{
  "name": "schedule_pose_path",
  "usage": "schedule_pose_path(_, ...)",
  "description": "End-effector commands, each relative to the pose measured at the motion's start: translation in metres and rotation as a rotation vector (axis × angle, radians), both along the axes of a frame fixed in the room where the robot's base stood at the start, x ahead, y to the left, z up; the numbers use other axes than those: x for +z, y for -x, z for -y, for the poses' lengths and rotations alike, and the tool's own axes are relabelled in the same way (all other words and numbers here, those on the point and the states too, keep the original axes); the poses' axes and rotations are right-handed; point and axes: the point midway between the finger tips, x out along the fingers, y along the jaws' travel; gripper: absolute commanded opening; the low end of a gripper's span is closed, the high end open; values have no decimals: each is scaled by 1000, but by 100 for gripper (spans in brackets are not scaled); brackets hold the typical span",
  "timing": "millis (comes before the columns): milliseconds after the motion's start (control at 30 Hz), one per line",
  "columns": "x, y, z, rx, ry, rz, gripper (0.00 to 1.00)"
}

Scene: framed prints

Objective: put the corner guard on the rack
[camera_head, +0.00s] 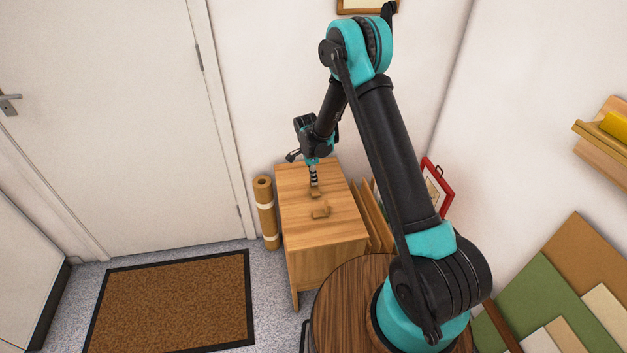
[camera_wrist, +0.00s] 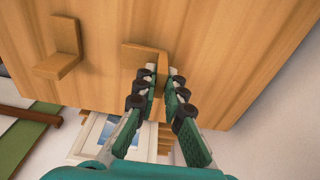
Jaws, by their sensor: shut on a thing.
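My gripper (camera_head: 314,184) is low over the far part of a wooden cabinet top (camera_head: 292,207). It is shut on a small L-shaped wooden corner guard (camera_head: 315,191). In the wrist view the fingers (camera_wrist: 160,74) close around one leg of this guard (camera_wrist: 140,48), and its other leg reaches left. I cannot tell whether it touches the cabinet top. A second, similar L-shaped wooden piece (camera_head: 321,212) rests apart on the top, nearer the head camera; it also shows in the wrist view (camera_wrist: 64,48). I cannot identify the rack for certain.
A wooden wall ledge (camera_head: 596,142) with a yellow item (camera_head: 614,126) is at right. Upright boards (camera_head: 372,218) and a red frame (camera_head: 437,187) stand right of the cabinet. A brown roll (camera_head: 265,213) stands at its left. A doormat (camera_head: 170,302) lies on the floor.

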Motion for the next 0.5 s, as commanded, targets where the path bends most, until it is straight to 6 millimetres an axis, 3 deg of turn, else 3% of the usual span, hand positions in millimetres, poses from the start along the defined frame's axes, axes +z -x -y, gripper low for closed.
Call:
schedule_pose_path(100, -10, 0, 0, 0, 0, 0, 0)
schedule_pose_path(433, -13, 0, 0, 0, 0, 0, 0)
schedule_pose_path(467, -12, 0, 0, 0, 0, 0, 13)
schedule_pose_path(500, -12, 0, 0, 0, 0, 0, 18)
